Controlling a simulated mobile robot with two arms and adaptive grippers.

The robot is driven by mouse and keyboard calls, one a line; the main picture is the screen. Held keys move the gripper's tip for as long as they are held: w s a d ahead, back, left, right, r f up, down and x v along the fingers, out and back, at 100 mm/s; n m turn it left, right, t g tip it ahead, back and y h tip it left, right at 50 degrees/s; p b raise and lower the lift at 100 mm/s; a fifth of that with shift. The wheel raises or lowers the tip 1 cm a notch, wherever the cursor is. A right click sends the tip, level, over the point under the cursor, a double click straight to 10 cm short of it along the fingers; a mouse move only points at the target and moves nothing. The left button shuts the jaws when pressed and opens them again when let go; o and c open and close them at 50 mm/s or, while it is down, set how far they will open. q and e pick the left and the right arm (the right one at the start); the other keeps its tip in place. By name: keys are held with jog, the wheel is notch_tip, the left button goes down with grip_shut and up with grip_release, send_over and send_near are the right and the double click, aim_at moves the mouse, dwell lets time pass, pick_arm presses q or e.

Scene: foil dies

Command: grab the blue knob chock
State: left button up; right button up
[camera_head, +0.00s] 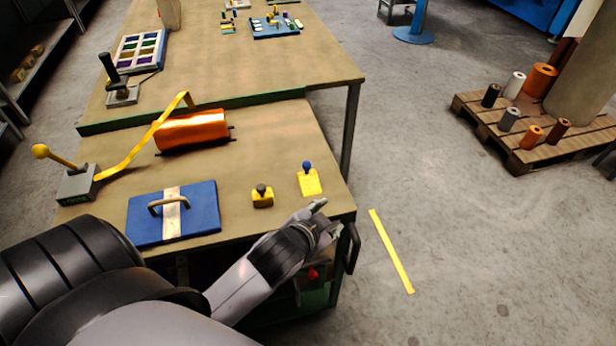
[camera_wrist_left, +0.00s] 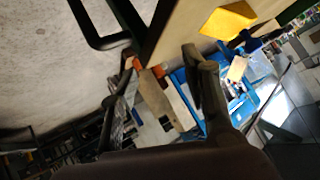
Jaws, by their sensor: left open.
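The blue knob chock (camera_head: 310,184) is a yellow block with a blue knob on top. It stands near the right front corner of the near table, and its yellow block also shows at the top of the left wrist view (camera_wrist_left: 228,19). My left gripper (camera_head: 327,217) is open and empty at the table's front edge, just in front of the chock and a little to its right. Its fingers are apart in the left wrist view (camera_wrist_left: 160,60), with the chock off to the right of them. My right gripper is not in view.
A yellow chock with a black knob (camera_head: 262,200) stands left of the blue knob one. A blue plate with a handle (camera_head: 205,210) lies further left. An orange roll (camera_head: 192,130) lies behind. A black bar handle (camera_head: 353,248) juts from the table's right side.

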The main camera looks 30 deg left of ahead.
pick_arm(q)
jog(key=w+d+r+m+t+h, duration=0.35)
jog(key=w+r+m+t, duration=0.2)
jog(key=r, duration=0.45)
jog(key=w+d+r+m+t+h, duration=0.35)
jog(key=w+r, duration=0.35)
jog(key=r, duration=0.3)
jog(key=s+d+r+m+g+h, duration=0.2)
jog(key=d+r+m+h, duration=0.55)
jog(key=m+h, duration=0.35)
jog(key=m+g+y, duration=1.7)
jog(key=m+g, duration=0.1)
jog(key=m, duration=0.1)
send_over(306, 164)
notch_tip(306, 164, down, 10)
notch_tip(306, 164, down, 11)
jog(key=p, duration=0.3)
jog(key=shift+f, duration=0.1)
notch_tip(306, 164, down, 5)
jog(key=p, duration=0.2)
jog(key=shift+w+p, duration=0.1)
jog(key=shift+p, duration=0.2)
jog(key=shift+f, duration=0.2)
